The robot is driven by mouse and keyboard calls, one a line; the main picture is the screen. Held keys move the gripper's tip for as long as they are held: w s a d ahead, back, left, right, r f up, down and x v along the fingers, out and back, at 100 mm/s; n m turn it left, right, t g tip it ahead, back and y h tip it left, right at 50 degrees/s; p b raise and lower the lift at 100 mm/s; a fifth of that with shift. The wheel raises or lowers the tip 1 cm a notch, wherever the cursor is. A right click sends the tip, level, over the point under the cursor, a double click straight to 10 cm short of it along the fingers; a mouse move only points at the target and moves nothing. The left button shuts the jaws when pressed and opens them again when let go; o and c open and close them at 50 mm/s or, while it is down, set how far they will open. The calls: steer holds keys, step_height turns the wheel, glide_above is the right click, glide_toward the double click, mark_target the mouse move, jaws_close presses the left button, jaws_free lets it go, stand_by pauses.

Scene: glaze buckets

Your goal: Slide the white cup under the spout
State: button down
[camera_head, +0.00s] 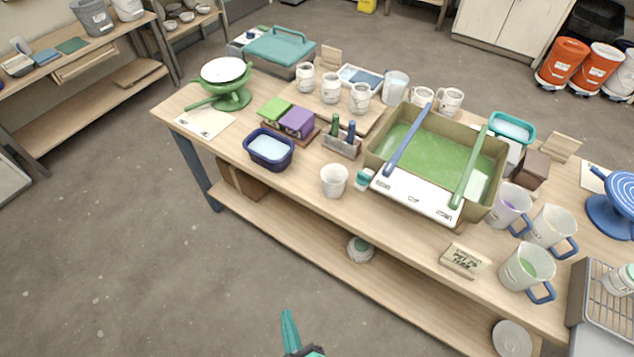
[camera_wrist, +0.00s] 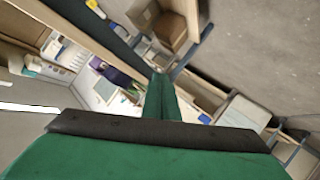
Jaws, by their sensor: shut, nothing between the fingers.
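A small white cup (camera_head: 334,180) stands upright near the front edge of the wooden table, in the head view. Right of it sits a large tan basin (camera_head: 480,142) of green glaze, with a white panel along its front and a small teal-and-white piece (camera_head: 364,179) at its front left corner. I cannot tell for sure whether that piece is the spout. My gripper (camera_head: 289,328) is low in front of the table, well away from the cup. In the wrist view my gripper's fingers (camera_wrist: 163,98) are together and hold nothing. The cup cannot be made out there.
A dark blue tub (camera_head: 269,150) stands left of the cup, and a tool holder (camera_head: 342,147) stands behind it. White measuring jugs (camera_head: 525,268) and a small sign block (camera_head: 465,261) stand to the right. The front strip between cup and sign is clear.

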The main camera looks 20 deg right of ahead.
steer(key=w+d+f+n+h, duration=0.1)
steer(key=w+d+n+h, duration=0.15)
steer(key=w, duration=0.55)
steer(key=w+d+f+n+h, duration=0.1)
steer(key=w+d+h, duration=0.15)
steer(key=w, duration=0.55)
steer(key=w+d+r+h, duration=0.3)
steer(key=w+r, duration=0.3)
steer(key=w, duration=0.1)
steer(key=w+d+r+h, duration=0.3)
steer(key=w+r, duration=0.2)
steer(key=w, duration=0.2)
steer(key=shift+n, duration=0.25)
steer(key=x, duration=0.9)
steer(key=shift+d, duration=0.25)
steer(key=s, duration=0.1)
steer(key=s+d, duration=0.1)
steer(key=shift+s+d, duration=0.15)
steer(key=shift+s, duration=0.2)
steer(key=shift+s+d, duration=0.25)
steer(key=shift+s, duration=0.2)
steer(key=shift+s, duration=0.1)
